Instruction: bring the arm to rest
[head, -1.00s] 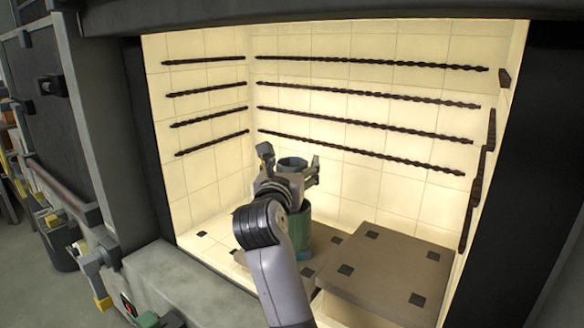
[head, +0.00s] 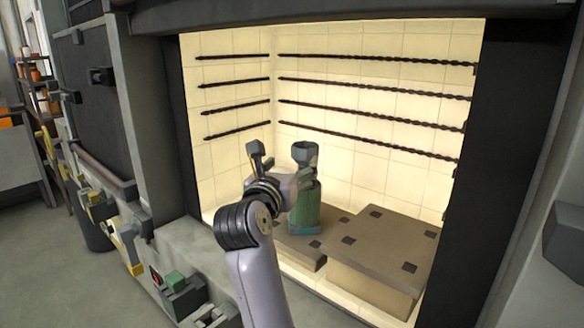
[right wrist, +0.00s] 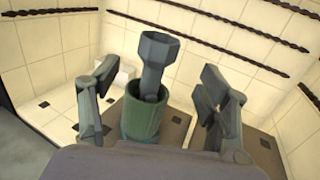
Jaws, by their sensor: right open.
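My right gripper (head: 280,166) is open inside the lit furnace chamber. A green cylindrical piece (head: 306,208) stands upright just beyond it, with a grey-green cup-like top (head: 305,153). In the right wrist view the open fingers (right wrist: 157,82) are spread to either side. The green cylinder (right wrist: 140,118) shows between them, with a grey faceted piece (right wrist: 158,48) rising out of its rim. Gaps show on both sides, so I see no grip on it. Part of the cylinder is hidden behind my gripper in the head view. My left gripper is not in view.
The green piece stands on a low brown slab (head: 298,248). A taller brown block (head: 385,252) is to its right. Dark twisted rods (head: 370,90) line the tiled walls. The furnace's dark right frame (head: 505,170) and front sill (head: 190,236) bound the opening.

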